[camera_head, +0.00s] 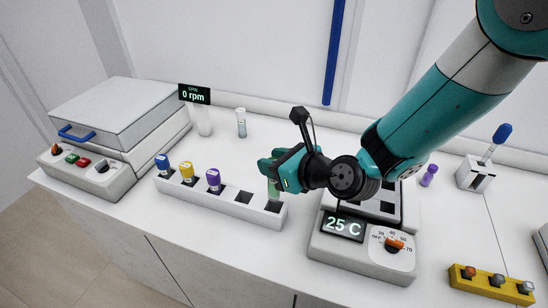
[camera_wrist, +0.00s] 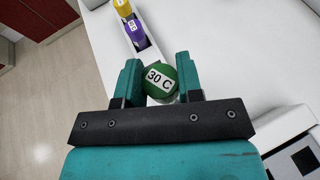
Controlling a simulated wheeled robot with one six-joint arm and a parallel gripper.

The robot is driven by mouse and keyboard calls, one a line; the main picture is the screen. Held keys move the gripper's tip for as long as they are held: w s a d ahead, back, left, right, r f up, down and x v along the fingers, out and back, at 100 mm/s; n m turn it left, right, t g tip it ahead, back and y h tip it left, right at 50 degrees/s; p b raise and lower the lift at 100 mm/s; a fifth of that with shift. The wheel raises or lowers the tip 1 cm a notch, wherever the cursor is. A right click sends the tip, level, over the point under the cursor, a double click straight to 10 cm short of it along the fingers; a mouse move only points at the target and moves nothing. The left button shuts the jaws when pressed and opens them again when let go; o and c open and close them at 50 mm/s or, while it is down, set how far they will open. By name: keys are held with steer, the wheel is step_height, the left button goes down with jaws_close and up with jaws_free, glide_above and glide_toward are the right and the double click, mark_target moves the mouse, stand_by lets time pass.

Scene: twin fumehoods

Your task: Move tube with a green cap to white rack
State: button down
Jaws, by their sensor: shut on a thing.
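The tube with a green cap (camera_wrist: 161,80) is between the fingers of my gripper (camera_wrist: 160,84) in the wrist view; its cap reads "30 C". In the head view, my gripper (camera_head: 279,171) is shut on this tube (camera_head: 273,189) at the right end of the long white rack (camera_head: 232,207). The tube's lower end is at or just over the rack's rightmost hole; I cannot tell how far in it is. Blue-capped (camera_head: 162,161), yellow-capped (camera_head: 186,170) and purple-capped (camera_head: 213,178) tubes stand in the rack's left holes. An empty hole (camera_head: 243,198) lies between.
A heater block (camera_head: 362,258) showing 25 C stands right of the rack, under my arm. A lidded machine (camera_head: 118,125) stands at left, with a 0 rpm display (camera_head: 194,94) behind. A yellow switch box (camera_head: 490,284) is at front right. A small vial (camera_head: 241,123) stands behind the rack.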

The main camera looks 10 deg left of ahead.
mark_target(274, 190)
steer(key=shift+f+b, duration=0.45)
steer(key=shift+f, duration=0.6)
steer(key=shift+p, duration=0.8)
stand_by(0.7)
steer(key=shift+f+b, duration=2.05)
steer(key=shift+f, duration=1.15)
steer(key=c, duration=0.7)
jaws_free()
